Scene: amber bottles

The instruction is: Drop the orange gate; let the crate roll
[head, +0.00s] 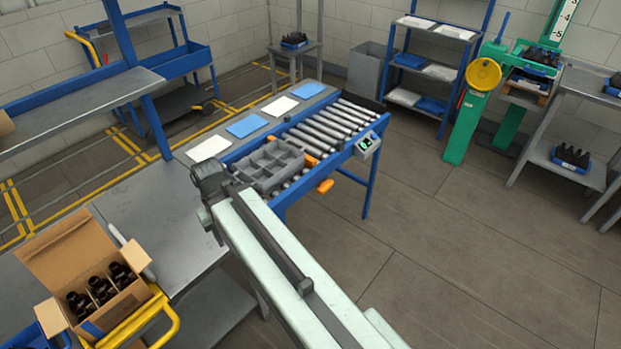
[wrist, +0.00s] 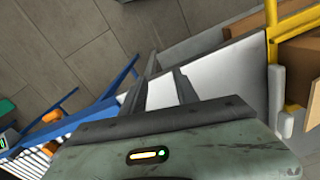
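The grey, divided crate (head: 268,165) sits on the near end of the roller conveyor (head: 325,130); its compartments look empty. The orange gate (head: 310,157) shows beside the crate's right side, across the rollers. An orange handle (head: 325,186) sticks out from the conveyor's blue side rail. In the wrist view, orange parts (wrist: 52,116) show at the lower left, beside the rollers (wrist: 35,160). My gripper (head: 210,205) is left of the crate, over the grey table's edge, and seems apart from the gate and handle. In the wrist view my gripper (wrist: 161,78) has its fingers spread, with nothing between them.
A grey table (head: 165,225) adjoins the conveyor. An open carton of amber bottles (head: 98,285) stands at the lower left near a yellow frame (head: 150,325). A control box (head: 367,145) sits on the conveyor's right rail. The floor right of the conveyor is clear.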

